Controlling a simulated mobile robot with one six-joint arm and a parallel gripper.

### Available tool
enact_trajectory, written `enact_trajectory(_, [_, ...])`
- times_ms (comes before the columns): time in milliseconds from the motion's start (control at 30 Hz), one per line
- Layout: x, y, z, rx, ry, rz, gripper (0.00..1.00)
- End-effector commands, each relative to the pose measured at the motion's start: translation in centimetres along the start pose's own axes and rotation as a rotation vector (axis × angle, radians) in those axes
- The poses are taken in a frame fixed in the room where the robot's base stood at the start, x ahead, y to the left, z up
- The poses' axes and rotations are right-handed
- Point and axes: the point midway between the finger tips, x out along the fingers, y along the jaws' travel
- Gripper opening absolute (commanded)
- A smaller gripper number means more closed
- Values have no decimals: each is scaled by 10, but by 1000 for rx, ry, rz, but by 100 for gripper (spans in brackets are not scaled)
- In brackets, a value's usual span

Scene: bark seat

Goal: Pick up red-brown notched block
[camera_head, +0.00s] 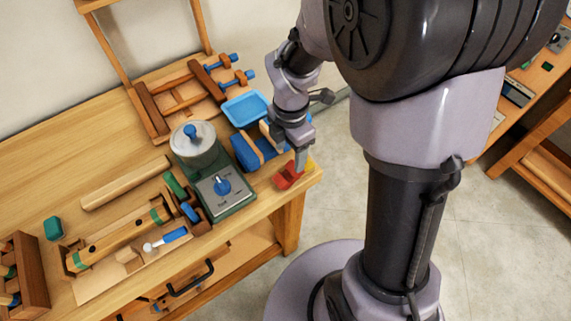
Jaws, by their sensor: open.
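A small red block (287,177) with an uneven, notched-looking top lies near the right front corner of the wooden bench (120,105). It is the closest match I see to the red-brown notched block, though it looks bright red. My gripper (300,163) points down right at the block's far right side, its jaws open. From this angle I cannot tell whether a finger touches the block or whether the block lies between the fingers. My gripper and wrist hide part of what is behind them.
A yellow piece (309,167) lies beside the red block. Left of it are a blue piece with wooden sides (246,153) and a green machine with a round top (201,165). A blue tray (246,108) lies behind. The bench's edge is close on the right.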

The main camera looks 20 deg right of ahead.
Motion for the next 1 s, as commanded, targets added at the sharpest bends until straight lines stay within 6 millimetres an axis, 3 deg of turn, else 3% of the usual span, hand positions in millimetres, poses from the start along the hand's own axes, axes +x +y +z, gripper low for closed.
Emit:
enact_trajectory(33, [13,0,0,0,0,0,62])
enact_trajectory(267, [34,-3,-1,2,0,0,62])
enact_trajectory(467, [74,-8,-4,2,0,0,62])
enact_trajectory(667, [72,-7,-4,3,0,2,62])
enact_trajectory(1000, [72,-7,-4,2,-1,2,0])
